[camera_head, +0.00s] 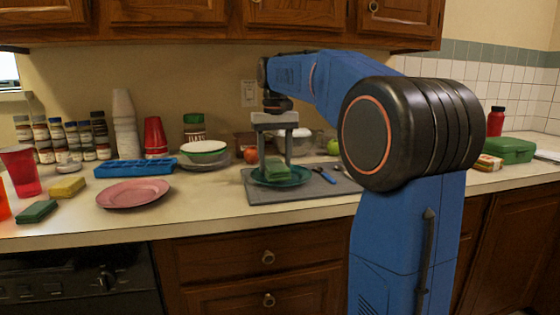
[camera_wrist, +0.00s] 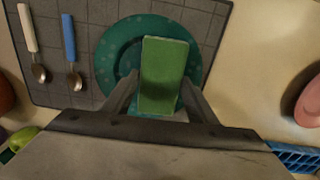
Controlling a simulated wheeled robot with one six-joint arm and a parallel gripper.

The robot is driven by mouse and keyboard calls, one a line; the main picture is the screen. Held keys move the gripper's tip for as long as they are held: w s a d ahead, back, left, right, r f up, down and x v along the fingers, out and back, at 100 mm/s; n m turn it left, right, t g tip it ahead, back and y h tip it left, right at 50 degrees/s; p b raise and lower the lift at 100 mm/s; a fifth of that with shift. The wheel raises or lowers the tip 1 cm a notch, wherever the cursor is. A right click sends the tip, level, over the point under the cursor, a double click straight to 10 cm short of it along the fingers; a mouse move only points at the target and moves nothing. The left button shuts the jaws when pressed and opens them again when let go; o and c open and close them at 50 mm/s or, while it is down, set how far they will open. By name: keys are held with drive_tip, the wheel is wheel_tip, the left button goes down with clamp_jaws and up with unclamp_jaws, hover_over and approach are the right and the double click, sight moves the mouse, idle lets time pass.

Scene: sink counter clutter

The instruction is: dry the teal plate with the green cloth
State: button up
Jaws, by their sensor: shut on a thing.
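The teal plate (camera_head: 297,177) lies on a grey mat on the counter; it also shows in the wrist view (camera_wrist: 117,48), with paler spots on its surface. The green cloth (camera_head: 277,170) is a folded rectangular block, over the plate; it also shows in the wrist view (camera_wrist: 164,70). My gripper (camera_head: 275,160) points down over the plate and is shut on the green cloth. In the wrist view the fingers (camera_wrist: 160,98) stand on either side of the cloth's near part. I cannot tell whether the cloth touches the plate.
The grey mat (camera_head: 335,189) also bears spoons (camera_head: 325,177) right of the plate. A pink plate (camera_head: 134,194), a blue tray (camera_head: 135,166), a yellow sponge (camera_head: 67,187) and a dark green sponge (camera_head: 36,212) lie to the left. Stacked bowls (camera_head: 204,152) stand behind.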

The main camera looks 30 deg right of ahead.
drive_tip(key=shift+a, duration=0.75)
drive_tip(key=shift+s+d, duration=0.35)
drive_tip(key=shift+d, duration=0.75)
drive_tip(key=shift+s+d, duration=0.35)
drive_tip(key=shift+d, duration=0.8)
drive_tip(key=shift+s+d, duration=0.35)
drive_tip(key=shift+d, duration=0.75)
drive_tip(key=shift+w+a, duration=0.5)
drive_tip(key=shift+a, duration=0.6)
drive_tip(key=shift+w+a, duration=0.45)
drive_tip(key=shift+a, duration=0.65)
drive_tip(key=shift+w+a, duration=0.5)
drive_tip(key=shift+a, duration=0.6)
drive_tip(key=shift+d, duration=0.25)
drive_tip(key=shift+s+d, duration=0.3)
drive_tip(key=shift+d, duration=0.75)
drive_tip(key=shift+s+d, duration=0.25)
drive_tip(key=shift+d, duration=0.85)
drive_tip(key=shift+s+d, duration=0.3)
drive_tip(key=shift+d, duration=0.75)
drive_tip(key=shift+w+a, duration=0.15)
drive_tip(key=shift+a, duration=3.45)
drive_tip(key=shift+s+d+f, duration=0.1)
drive_tip(key=shift+s+d, duration=0.05)
drive_tip(key=shift+d, duration=1.65)
drive_tip(key=shift+s+d+f, duration=0.1)
drive_tip(key=shift+s+d, duration=0.05)
drive_tip(key=shift+d, duration=1.6)
drive_tip(key=shift+r, duration=0.1)
